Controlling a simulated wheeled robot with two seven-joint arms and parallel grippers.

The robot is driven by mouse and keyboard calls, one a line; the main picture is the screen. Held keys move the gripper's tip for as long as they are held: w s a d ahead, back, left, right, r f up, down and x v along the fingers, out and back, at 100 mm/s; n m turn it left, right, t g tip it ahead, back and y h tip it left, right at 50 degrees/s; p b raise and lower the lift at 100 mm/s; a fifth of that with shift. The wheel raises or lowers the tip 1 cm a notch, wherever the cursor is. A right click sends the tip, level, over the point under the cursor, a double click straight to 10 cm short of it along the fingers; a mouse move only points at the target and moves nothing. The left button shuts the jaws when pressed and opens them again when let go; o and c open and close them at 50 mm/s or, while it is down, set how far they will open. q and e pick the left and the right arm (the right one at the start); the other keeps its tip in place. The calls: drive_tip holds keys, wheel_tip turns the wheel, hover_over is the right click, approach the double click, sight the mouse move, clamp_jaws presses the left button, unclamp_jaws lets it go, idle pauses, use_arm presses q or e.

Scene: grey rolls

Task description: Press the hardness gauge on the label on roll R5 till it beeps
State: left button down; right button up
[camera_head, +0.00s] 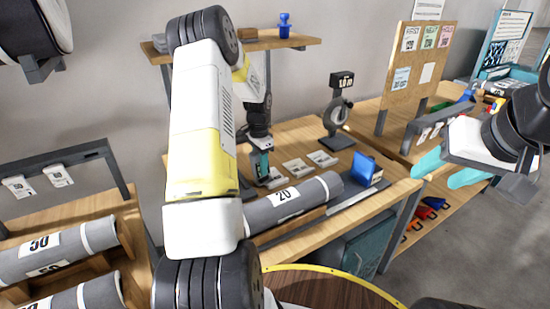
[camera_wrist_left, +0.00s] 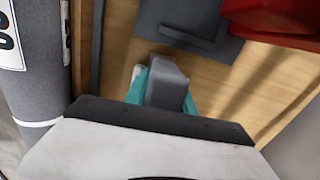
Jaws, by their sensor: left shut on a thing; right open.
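A grey roll (camera_head: 322,188) with a white label reading 20 (camera_head: 284,196) lies on the middle bench; I cannot read R5 on it. My left gripper (camera_head: 261,166) is above the bench behind this roll, apart from its label. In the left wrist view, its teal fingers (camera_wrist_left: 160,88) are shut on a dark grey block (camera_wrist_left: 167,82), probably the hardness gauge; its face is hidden. A grey roll with a white label (camera_wrist_left: 9,40) shows at that view's left edge, beside the gripper. My right gripper (camera_head: 450,168) is open and empty at the right.
A black stand with a small display (camera_head: 342,80) and a blue block (camera_head: 367,169) are on the bench. White cards (camera_head: 322,158) lie behind the roll. More grey rolls (camera_head: 60,246) lie in a left rack. A red object (camera_wrist_left: 275,15) and dark mat (camera_wrist_left: 190,28) are near the left gripper.

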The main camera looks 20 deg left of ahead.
use_arm(q)
drive_tip(key=shift+m+g+y, duration=0.4)
drive_tip(key=shift+g+y, duration=0.1)
drive_tip(key=r, duration=1.4)
drive_tip(key=shift+w+d, duration=0.3)
drive_tip(key=shift+w, duration=0.05)
